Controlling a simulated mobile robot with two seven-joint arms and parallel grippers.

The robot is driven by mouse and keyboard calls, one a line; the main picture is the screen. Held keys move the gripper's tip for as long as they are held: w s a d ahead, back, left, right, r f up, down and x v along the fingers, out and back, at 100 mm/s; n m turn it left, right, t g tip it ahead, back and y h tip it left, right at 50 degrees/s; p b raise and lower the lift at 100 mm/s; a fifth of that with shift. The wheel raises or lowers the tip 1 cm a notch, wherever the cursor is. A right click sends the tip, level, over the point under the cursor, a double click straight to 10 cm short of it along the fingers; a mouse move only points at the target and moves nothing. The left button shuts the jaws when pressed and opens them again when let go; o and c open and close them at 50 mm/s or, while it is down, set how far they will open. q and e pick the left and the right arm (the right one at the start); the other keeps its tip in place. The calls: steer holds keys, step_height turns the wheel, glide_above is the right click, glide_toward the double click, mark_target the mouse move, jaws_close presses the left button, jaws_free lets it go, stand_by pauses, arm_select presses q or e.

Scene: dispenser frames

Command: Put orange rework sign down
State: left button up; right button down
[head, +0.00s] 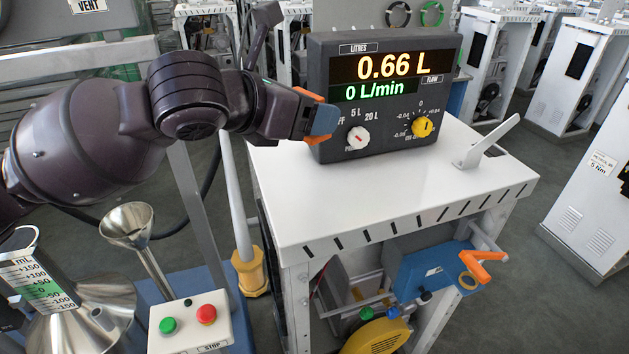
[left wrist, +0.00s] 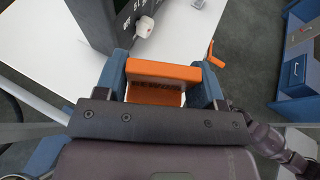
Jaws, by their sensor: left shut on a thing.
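My left gripper (head: 320,121) is at the left side of the dark display box, above the back left part of the white tabletop (head: 400,186). Its blue fingers are shut on the orange rework sign (head: 309,95), which is mostly hidden behind them in the head view. In the left wrist view the sign (left wrist: 163,71) sits crosswise between the two fingers (left wrist: 163,82), with dark lettering on its lower face. I cannot tell whether the sign touches the tabletop or the box. My right gripper is in neither view.
The display box (head: 385,95) reads 0.66 L and has a white and a yellow knob. A white angled bracket (head: 487,146) stands at the tabletop's right. An orange handle (head: 483,268) sticks out below the edge. The front tabletop is clear. A funnel (head: 128,222) and button box (head: 190,322) stand left.

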mark_target(309, 204)
arm_select(q)
step_height(309, 204, down, 13)
steer(key=shift+r+p, duration=0.1)
steer(key=shift+p, duration=0.4)
steer(key=shift+f, duration=0.25)
steer(key=o, duration=0.9)
steer(key=shift+r, duration=0.1)
steer(key=shift+a+r, duration=0.1)
steer(key=b+v, duration=0.1)
steer(key=v, duration=1)
steer(key=shift+s+a+r+b, duration=0.15)
steer(key=shift+s+a+b, duration=0.1)
steer(key=shift+s+b, duration=0.05)
